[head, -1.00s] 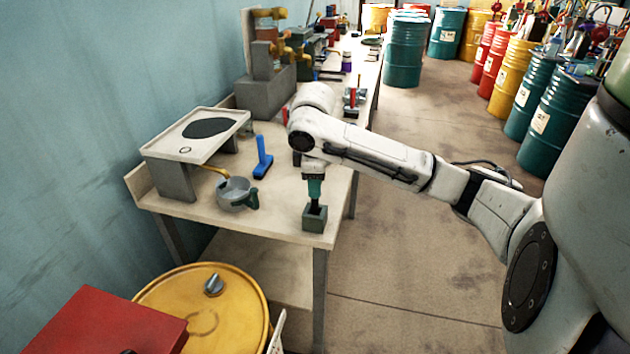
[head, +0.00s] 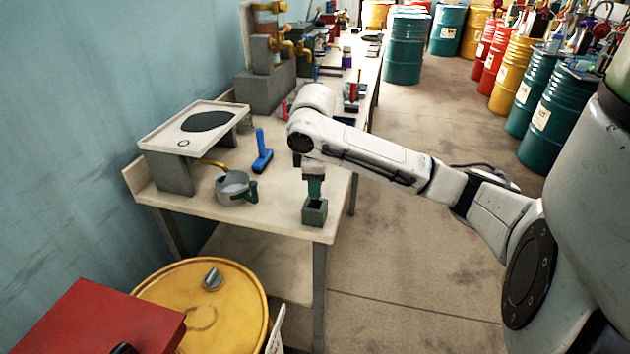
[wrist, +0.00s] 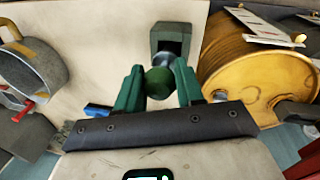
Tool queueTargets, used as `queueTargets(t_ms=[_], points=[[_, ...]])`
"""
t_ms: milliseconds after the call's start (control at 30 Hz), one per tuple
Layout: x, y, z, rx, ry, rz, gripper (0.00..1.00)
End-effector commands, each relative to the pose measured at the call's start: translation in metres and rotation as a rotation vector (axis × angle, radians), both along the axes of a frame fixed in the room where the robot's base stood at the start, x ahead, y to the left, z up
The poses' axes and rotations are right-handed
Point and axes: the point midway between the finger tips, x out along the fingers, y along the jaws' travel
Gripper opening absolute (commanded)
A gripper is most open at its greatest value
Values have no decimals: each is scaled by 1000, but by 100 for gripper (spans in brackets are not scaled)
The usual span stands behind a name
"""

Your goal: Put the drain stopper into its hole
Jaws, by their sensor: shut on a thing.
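The drain stopper has a round green knob (wrist: 159,83) and a grey part beyond it in the wrist view. My gripper (wrist: 160,88) is shut on the knob, with a green finger on each side. In the head view my gripper (head: 314,196) points down at a small grey-green block (head: 314,216) with a dark opening, at the bench's front corner. The block also shows in the wrist view (wrist: 172,32). I cannot tell whether the stopper's lower end is inside the block. A raised tray (head: 158,140) holds a black pool; a small ring (head: 183,143), possibly the drain hole, is near its front edge.
A grey jug (head: 235,190) stands below a brass spout (head: 213,163). A yellow drum (head: 225,310) and red box (head: 100,325) are in front of the bench (head: 285,225). Bare bench lies between jug and block.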

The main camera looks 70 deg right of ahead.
Motion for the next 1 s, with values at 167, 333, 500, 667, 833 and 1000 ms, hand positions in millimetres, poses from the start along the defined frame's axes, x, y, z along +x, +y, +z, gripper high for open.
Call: queueTargets(t_ms=[167,333,500,667,833,1000], points=[[0,0,-5,0,0,0,3],[0,0,-9,0,0,0,3],[0,0,-12,0,0,0,3],[0,0,-16,0,0,0,3],[0,0,-20,0,0,0,3],[0,0,-24,0,0,0,3]])
